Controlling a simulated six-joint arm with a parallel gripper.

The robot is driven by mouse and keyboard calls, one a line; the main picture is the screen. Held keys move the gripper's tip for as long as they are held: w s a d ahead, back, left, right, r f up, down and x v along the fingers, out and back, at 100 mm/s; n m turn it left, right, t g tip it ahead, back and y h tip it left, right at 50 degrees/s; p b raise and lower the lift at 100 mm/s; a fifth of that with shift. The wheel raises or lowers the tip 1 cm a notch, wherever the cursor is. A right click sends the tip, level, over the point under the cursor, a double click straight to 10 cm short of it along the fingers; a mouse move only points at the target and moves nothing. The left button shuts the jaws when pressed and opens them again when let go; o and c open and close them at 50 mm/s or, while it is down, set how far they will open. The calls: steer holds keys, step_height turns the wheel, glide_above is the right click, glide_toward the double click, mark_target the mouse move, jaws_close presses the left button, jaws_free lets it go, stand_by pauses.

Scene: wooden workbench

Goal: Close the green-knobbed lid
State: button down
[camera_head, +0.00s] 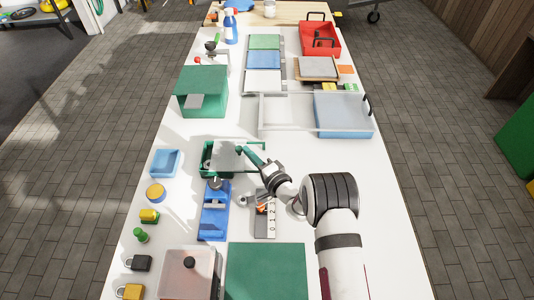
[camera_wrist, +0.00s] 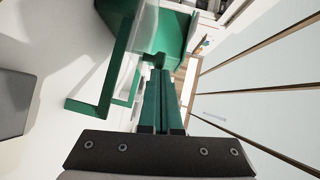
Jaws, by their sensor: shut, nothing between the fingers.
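A small green box (camera_head: 206,170) stands mid-bench in the head view, with a green-framed, clear-looking panel on its right. The green frame (camera_wrist: 88,108) shows large at the left of the wrist view, beside a clear pane. My gripper (camera_head: 241,152) reaches over this frame from the right. In the wrist view its two green fingers (camera_wrist: 158,72) are together, with nothing between them. A small dark green piece shows at the fingertips; I cannot tell whether it is the lid's knob or part of the fingers, nor whether they touch it.
A blue device (camera_head: 214,212) and a grey tray with small parts (camera_head: 264,224) stand close in front. A larger green box (camera_head: 203,92) stands behind to the left. A clear-framed drawer unit with a grey-blue tray (camera_head: 343,114) is behind to the right. A black-knobbed box (camera_head: 187,275) is near the front.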

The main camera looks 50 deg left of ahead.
mark_target(237, 161)
steer(key=s+a, duration=0.2)
steer(key=s, duration=0.1)
steer(key=shift+a, duration=0.4)
steer(key=shift+w, duration=0.1)
